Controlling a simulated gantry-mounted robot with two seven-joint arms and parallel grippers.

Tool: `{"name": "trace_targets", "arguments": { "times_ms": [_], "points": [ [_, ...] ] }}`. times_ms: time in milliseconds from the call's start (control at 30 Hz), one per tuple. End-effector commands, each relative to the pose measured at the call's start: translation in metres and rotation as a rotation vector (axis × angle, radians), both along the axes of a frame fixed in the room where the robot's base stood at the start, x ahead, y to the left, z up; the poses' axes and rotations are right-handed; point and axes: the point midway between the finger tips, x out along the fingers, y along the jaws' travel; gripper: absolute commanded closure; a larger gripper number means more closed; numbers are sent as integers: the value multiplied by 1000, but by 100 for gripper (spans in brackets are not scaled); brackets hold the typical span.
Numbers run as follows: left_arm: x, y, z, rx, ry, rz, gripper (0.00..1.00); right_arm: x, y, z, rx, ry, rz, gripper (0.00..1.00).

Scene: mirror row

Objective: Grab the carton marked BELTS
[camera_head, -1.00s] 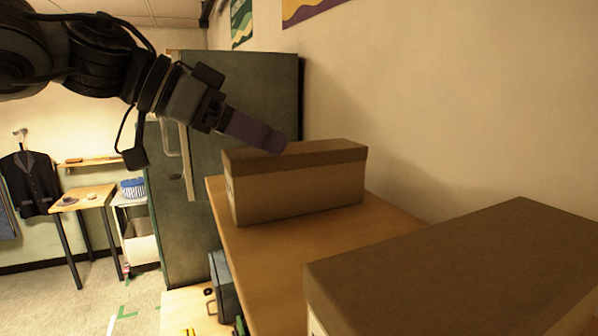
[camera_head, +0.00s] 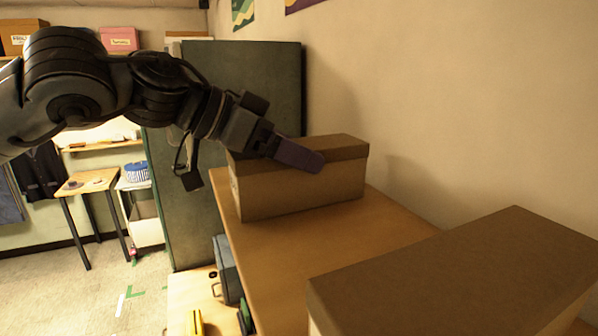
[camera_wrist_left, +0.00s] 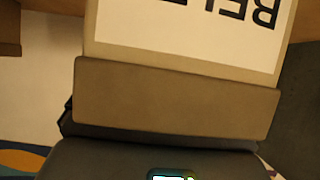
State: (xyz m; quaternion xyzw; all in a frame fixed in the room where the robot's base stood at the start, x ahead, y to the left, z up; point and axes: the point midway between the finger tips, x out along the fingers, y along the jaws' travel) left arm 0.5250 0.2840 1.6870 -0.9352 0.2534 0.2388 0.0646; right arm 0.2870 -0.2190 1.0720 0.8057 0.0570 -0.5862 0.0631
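A brown lidded carton (camera_head: 300,192) stands on a wooden shelf (camera_head: 345,238) by the wall in the head view. My left gripper (camera_head: 308,161) reaches in from the left, its purple finger overlapping the lid in the picture. Whether it touches the carton, or is open or shut, I cannot tell. In the left wrist view a carton (camera_wrist_left: 180,103) fills the middle close up, upside down. Its white label (camera_wrist_left: 190,25) shows "BEL" and part of another letter, the rest cut off. It appears to be that same carton. My right gripper is out of view.
A second brown carton (camera_head: 460,270) sits nearer, at the lower right, with bare shelf between the two. A tall dark green cabinet (camera_head: 260,85) stands behind the far carton. The wall (camera_head: 450,110) bounds the shelf on the right.

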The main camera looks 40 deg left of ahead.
Motion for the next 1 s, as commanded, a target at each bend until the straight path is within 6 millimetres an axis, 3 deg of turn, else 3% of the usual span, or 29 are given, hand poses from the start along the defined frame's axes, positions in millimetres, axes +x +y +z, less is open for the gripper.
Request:
{"name": "trace_targets", "arguments": {
  "times_ms": [33, 333, 767, 1000],
  "points": [
    [0, 0, 0, 0, 0, 0, 17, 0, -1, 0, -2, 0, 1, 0],
    [0, 0, 1, 0, -2, 0, 61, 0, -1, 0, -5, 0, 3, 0],
    [0, 0, 8, 0, -4, 0, 61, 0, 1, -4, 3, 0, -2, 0],
    [0, -1, 40, 2, -6, 2, 61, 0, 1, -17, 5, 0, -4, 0]
  ]
}}
